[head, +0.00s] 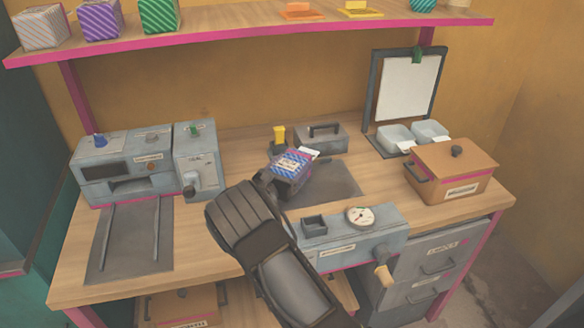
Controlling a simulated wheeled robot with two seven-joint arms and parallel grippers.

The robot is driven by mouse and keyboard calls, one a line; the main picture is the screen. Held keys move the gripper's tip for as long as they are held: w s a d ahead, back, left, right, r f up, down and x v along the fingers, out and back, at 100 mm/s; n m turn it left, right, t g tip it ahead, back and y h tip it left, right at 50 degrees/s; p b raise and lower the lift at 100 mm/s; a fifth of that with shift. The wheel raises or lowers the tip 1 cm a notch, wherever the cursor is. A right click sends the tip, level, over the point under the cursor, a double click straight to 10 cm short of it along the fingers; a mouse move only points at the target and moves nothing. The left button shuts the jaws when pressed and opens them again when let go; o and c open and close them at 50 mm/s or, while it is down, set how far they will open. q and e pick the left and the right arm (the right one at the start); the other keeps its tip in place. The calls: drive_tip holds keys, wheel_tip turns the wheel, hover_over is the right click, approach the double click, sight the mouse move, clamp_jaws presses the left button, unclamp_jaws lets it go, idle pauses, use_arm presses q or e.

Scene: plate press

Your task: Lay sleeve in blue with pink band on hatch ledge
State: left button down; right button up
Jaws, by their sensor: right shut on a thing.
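A blue striped sleeve with a pink band (291,162) is at the middle of the bench, with a white edge showing at its upper right. My right gripper (272,180) is shut on it, and the dark wrist hides part of the gripper and the bench below. The sleeve appears above or at the dark mat (335,183); I cannot tell if it touches. No part is clearly marked as the hatch ledge. A grey machine (135,160) at the left has a slot opening and two rails on a dark plate. My left gripper is not in view.
A grey press with a dial (350,235) stands at the front. A brown lidded box (452,172), pale trays (395,137) and a board (405,88) are at the right. A grey handled box (322,137) and yellow-topped stamp (279,137) stand behind. A pink-edged shelf (250,39) runs above.

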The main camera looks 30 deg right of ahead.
drive_tip(key=shift+f, duration=0.6)
drive_tip(key=o, duration=1.6)
drive_tip(key=shift+f, duration=0.15)
drive_tip(key=shift+o, duration=0.2)
drive_tip(key=shift+r, duration=0.2)
drive_tip(key=shift+a+f, duration=0.1)
drive_tip(key=shift+a, duration=0.15)
drive_tip(key=b+v, duration=0.1)
drive_tip(key=v, duration=1)
drive_tip(key=shift+s+a+b, duration=0.2)
drive_tip(key=shift+s+b, duration=0.05)
drive_tip(key=shift+b, duration=0.15)
